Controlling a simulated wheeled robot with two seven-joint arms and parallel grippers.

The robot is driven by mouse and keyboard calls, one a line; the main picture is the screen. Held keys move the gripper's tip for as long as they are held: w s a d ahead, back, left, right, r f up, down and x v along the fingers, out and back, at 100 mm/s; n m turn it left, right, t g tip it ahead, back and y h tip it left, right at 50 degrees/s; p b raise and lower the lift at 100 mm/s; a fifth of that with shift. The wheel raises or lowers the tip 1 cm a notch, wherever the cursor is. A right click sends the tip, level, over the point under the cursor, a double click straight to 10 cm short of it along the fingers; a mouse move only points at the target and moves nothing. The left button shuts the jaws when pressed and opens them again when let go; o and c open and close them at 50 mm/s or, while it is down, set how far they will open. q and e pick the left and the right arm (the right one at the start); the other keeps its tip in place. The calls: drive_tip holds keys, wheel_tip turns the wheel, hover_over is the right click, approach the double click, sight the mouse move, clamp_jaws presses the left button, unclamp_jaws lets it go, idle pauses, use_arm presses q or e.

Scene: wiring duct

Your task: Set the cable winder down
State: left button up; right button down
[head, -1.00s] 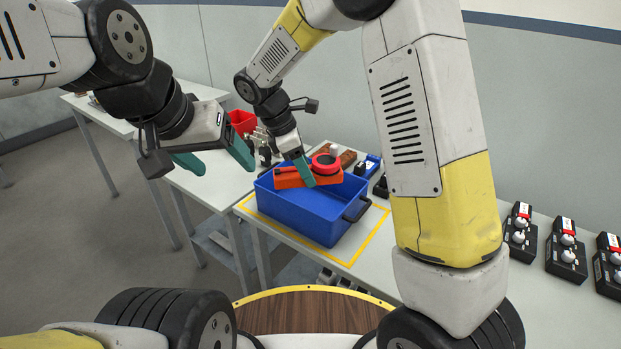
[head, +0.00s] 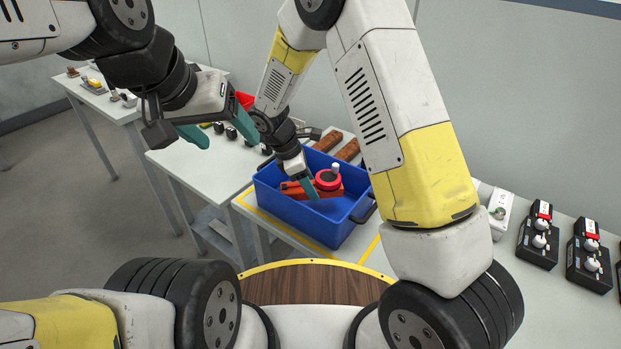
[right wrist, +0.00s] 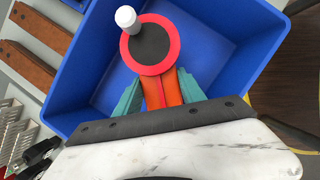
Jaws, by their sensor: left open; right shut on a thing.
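The cable winder (head: 328,180) is orange with a red-rimmed dark disc and a white knob. My right gripper (head: 310,188) is shut on its orange body and holds it inside the blue bin (head: 330,228), below the rim. In the right wrist view the winder (right wrist: 151,45) sits between the teal fingers (right wrist: 158,92), over the bin floor (right wrist: 95,50). I cannot tell whether the winder touches the floor. My left gripper (head: 218,128) is open and empty, up to the left of the bin, above a white table.
Brown blocks (head: 328,140) lie behind the bin. Black boxes with white knobs (head: 540,236) stand on the table at right. Yellow tape (head: 262,222) marks the table around the bin.

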drive_tip(key=shift+f, duration=2.5)
drive_tip(key=shift+f, duration=0.1)
drive_tip(key=c, duration=0.7)
unclamp_jaws()
